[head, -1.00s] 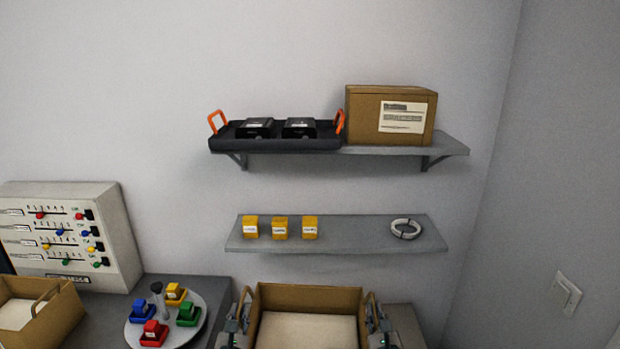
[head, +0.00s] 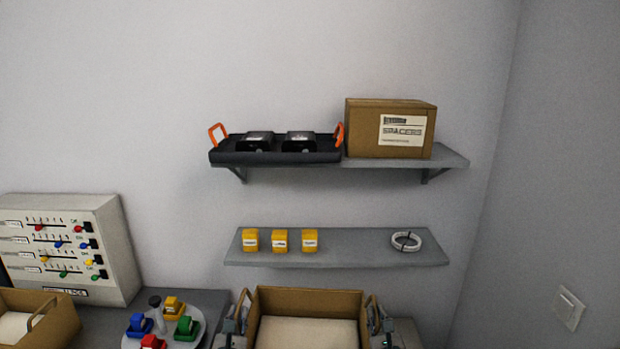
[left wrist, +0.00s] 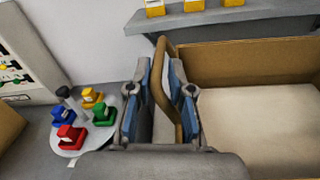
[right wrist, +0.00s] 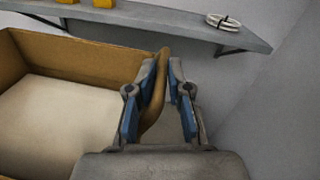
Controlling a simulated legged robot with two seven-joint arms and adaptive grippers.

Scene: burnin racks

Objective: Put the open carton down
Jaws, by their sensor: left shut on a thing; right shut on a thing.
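The open carton (head: 308,300) is at the bottom middle of the head view, upright, with a pale flat inside; its lower part is out of frame. My left gripper (head: 232,322) is shut on the carton's left handle, which stands between the blue-padded fingers in the left wrist view (left wrist: 160,95). My right gripper (head: 378,322) is shut on the right handle, also between the fingers in the right wrist view (right wrist: 160,95). Whether the carton's underside touches anything is hidden.
A lower shelf (head: 350,250) holds yellow boxes and a white cable coil (head: 406,241). Above, a shelf holds a black tray (head: 225,156) and a closed carton (head: 360,130). Left are a round turntable (head: 195,335) with coloured blocks, a switch panel (head: 70,245) and another carton (head: 60,325).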

